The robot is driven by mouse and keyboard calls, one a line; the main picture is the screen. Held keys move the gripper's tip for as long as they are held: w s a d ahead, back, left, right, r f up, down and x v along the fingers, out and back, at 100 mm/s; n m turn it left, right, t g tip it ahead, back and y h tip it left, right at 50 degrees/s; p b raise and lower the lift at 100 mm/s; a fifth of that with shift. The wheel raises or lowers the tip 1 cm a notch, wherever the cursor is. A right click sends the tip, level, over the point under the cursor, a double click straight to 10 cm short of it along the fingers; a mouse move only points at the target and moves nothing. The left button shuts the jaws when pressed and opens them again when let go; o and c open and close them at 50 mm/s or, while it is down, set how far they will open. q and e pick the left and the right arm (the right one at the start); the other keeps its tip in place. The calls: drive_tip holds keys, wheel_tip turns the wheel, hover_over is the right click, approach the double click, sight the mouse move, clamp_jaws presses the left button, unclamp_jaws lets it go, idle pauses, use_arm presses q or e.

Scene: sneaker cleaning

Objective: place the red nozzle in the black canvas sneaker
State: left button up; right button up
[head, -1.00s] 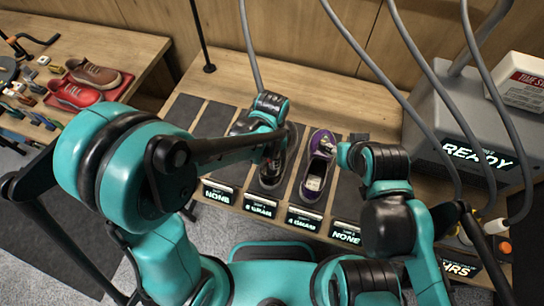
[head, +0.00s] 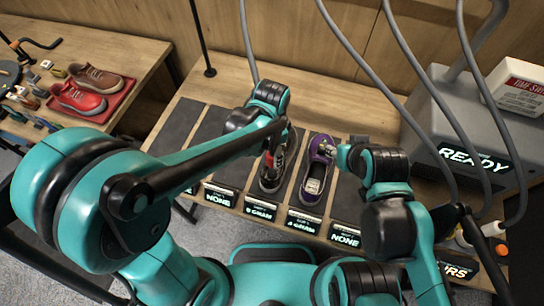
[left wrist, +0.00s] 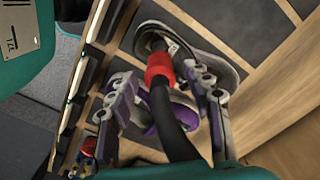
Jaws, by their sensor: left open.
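The black canvas sneaker (head: 270,181) stands on a dark mat strip in the middle of the bench. In the left wrist view it is the shoe (left wrist: 212,45) at the top, with a pale sole edge. The red nozzle (left wrist: 159,70) is a red collar on a black hose, and its dark tip reaches into the shoe's opening. How deep it sits is hard to tell. My left gripper (left wrist: 155,82) is open, its fingers on either side of the nozzle and apart from it. My right gripper (head: 346,156) is beside the purple sneaker; its fingers are unclear.
A purple sneaker (head: 313,185) stands just right of the black one. Label plates (head: 260,212) line the bench front. A grey machine reading READY (head: 460,130) stands at right, with hoses hanging overhead. A red tray (head: 118,97) with brown and red shoes is on the left table.

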use_arm(q)
wheel_tip(320, 180, up, 6)
drive_tip(key=shift+r+p, duration=0.2)
drive_tip(key=shift+p, duration=0.35)
drive_tip(key=s+a+r+n+t, duration=0.2)
drive_tip(key=a+n, duration=0.4)
drive_tip(key=a, duration=0.3)
drive_tip(key=s+a+r+n+t, duration=0.3)
drive_tip(key=a+n+t, duration=0.2)
drive_tip(key=a, duration=0.4)
drive_tip(key=shift+r+n, duration=0.3)
drive_tip(key=shift+n, duration=0.5)
drive_tip(key=shift+d, duration=0.1)
